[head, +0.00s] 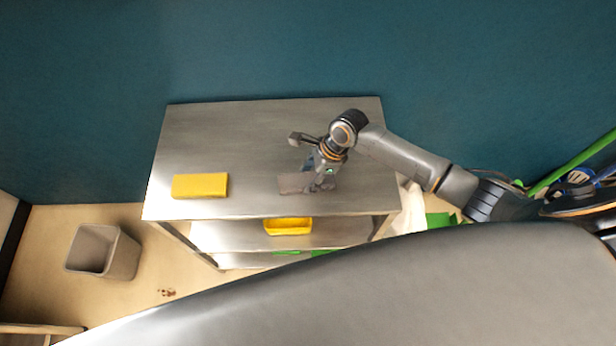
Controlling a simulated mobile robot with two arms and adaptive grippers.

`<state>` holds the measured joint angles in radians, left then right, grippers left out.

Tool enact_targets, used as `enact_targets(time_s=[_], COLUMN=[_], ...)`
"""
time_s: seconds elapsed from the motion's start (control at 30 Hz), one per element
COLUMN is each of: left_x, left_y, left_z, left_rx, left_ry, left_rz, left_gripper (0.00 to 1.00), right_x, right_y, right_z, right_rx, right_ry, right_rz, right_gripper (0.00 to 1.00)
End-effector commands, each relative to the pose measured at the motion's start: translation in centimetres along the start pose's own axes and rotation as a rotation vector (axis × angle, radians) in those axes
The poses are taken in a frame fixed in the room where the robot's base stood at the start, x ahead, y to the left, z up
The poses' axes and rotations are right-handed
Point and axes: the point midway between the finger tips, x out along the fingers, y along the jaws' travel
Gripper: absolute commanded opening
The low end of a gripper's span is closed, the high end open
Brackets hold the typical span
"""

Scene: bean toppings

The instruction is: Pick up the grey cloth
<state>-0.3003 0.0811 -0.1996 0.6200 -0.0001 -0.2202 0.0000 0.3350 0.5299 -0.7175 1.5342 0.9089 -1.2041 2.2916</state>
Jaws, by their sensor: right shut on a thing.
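The grey cloth (292,184) lies flat on the steel table top (230,135), right of its middle and near the front edge. My right gripper (318,186) points down at the cloth's right end and is shut on it. The fingers cover that end, so the exact grip is hard to see. The cloth looks to be still at table height. My left gripper is not in view.
A yellow sponge-like block (200,186) lies on the table top at the left. A yellow tray (288,226) sits on the shelf below. A grey bin (103,252) stands on the floor at the left. A teal wall is behind the table.

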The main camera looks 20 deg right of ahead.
Motion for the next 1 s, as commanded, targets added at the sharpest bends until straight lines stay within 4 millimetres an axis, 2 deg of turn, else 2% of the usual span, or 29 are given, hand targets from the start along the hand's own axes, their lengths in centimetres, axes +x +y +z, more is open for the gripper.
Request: enact_targets(time_s=[0.17, 0.33, 0.63, 0.8, 1.0], left_x=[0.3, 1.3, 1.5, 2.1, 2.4], left_y=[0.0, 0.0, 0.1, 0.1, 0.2], left_z=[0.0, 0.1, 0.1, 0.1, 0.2], left_rx=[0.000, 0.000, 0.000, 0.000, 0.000], left_ry=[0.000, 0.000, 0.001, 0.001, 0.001], left_rz=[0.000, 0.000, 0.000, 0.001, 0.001], left_gripper=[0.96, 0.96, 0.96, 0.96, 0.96], right_x=[-0.7, -2.9, -8.0, -8.9, -9.9], right_y=[-0.1, -0.1, 5.1, 9.0, 12.1], right_z=[0.3, 1.3, 5.1, 6.8, 8.2], right_rx=[0.000, -0.003, -0.004, -0.003, -0.002], right_ry=[-0.002, -0.005, -0.005, -0.005, -0.004], right_rz=[-0.001, -0.004, -0.002, 0.001, 0.001], right_gripper=[0.21, 0.21, 0.20, 0.20, 0.20])
